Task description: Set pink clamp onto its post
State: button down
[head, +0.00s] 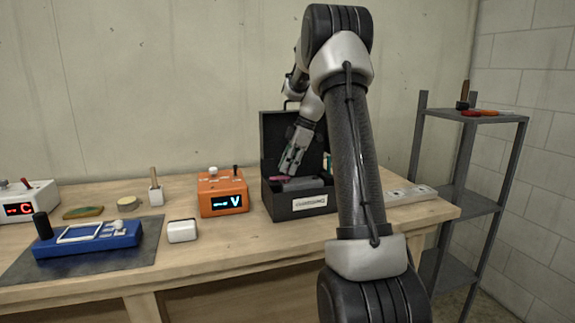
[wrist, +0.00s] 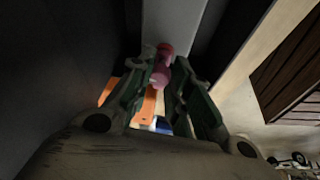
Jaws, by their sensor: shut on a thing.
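My gripper (head: 288,172) reaches down into the open black case (head: 300,207) on the bench. In the wrist view my gripper (wrist: 160,90) has its two green-grey fingers either side of the pink clamp (wrist: 162,66), shut on it. In the head view a bit of the pink clamp (head: 278,178) shows by the fingertips, low in the case. Most of the clamp is hidden there. A blue device (head: 105,240) bears a black upright piece at its left end, and an orange device (head: 222,197) bears small upright pieces on top. I cannot tell which upright is the clamp's post.
The case's raised lid (head: 278,135) stands behind my gripper and its walls surround it. A white box (head: 182,231), a small holder (head: 156,194) and a white device (head: 30,200) stand on the bench. A power strip (head: 412,194) lies to the right, near a metal shelf (head: 480,119).

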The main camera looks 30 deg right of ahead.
jog(key=shift+f, duration=0.1)
dwell(0.3)
jog(key=c, duration=1.3)
grip_release()
jog(key=v, duration=1.2)
